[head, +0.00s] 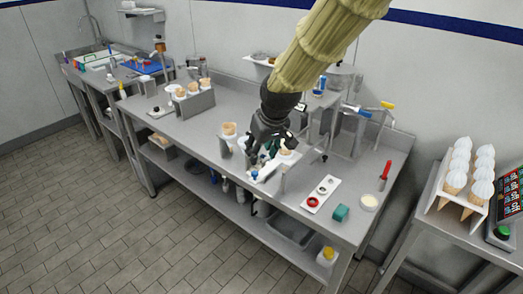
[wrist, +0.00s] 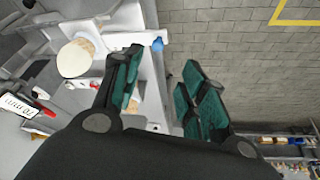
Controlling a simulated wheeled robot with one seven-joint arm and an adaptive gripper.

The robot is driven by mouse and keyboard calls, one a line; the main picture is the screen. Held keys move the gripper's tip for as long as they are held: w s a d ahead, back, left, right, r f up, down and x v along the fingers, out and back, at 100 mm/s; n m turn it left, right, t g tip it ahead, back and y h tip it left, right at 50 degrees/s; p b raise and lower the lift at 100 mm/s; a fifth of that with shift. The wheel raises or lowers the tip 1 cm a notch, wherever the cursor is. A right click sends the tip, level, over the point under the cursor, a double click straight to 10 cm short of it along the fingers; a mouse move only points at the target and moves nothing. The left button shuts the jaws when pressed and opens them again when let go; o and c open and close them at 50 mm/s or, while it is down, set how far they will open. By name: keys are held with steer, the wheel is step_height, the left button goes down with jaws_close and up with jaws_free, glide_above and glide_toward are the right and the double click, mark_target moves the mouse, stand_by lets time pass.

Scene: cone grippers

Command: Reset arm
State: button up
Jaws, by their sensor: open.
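My gripper (head: 270,150) hangs above the middle of the steel counter (head: 220,123), at the end of my yellow-sleeved arm. In the wrist view my gripper (wrist: 160,95) has its two green-padded fingers apart with nothing between them. A cone (head: 229,129) stands in a holder just left of my gripper. Another cone (head: 287,152) shows just right of it, partly hidden. In the wrist view a cone with a pale round top (wrist: 75,58) is left of the fingers, apart from them.
A cone holder (head: 195,104) with several cones stands farther left. A rack of topped cones (head: 466,178) stands on the side table. The floor in front is clear.

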steer(key=s+d+f+m+g, duration=0.1)
steer(key=s+d+f, duration=0.3)
steer(key=f, duration=0.6)
steer(key=s+d+f+m, duration=0.2)
steer(key=s+d+f, duration=0.25)
steer(key=f, duration=0.65)
steer(key=s+d+f+m+g, duration=0.1)
steer(key=s+d+f, duration=0.35)
steer(key=f, duration=0.55)
steer(key=s+d+f+m, duration=0.1)
steer(key=s+d+f, duration=0.3)
steer(key=s, duration=0.5)
steer(key=s+d+f+m+g+h, duration=0.1)
steer(key=s+d+f, duration=0.4)
steer(key=s, duration=0.4)
steer(key=s+d+f+g+h, duration=0.1)
steer(key=s+d+f, duration=0.3)
steer(key=s, duration=0.5)
steer(key=shift+d+f+m, duration=0.2)
steer(key=shift+f+m, duration=0.2)
steer(key=shift+f, duration=0.25)
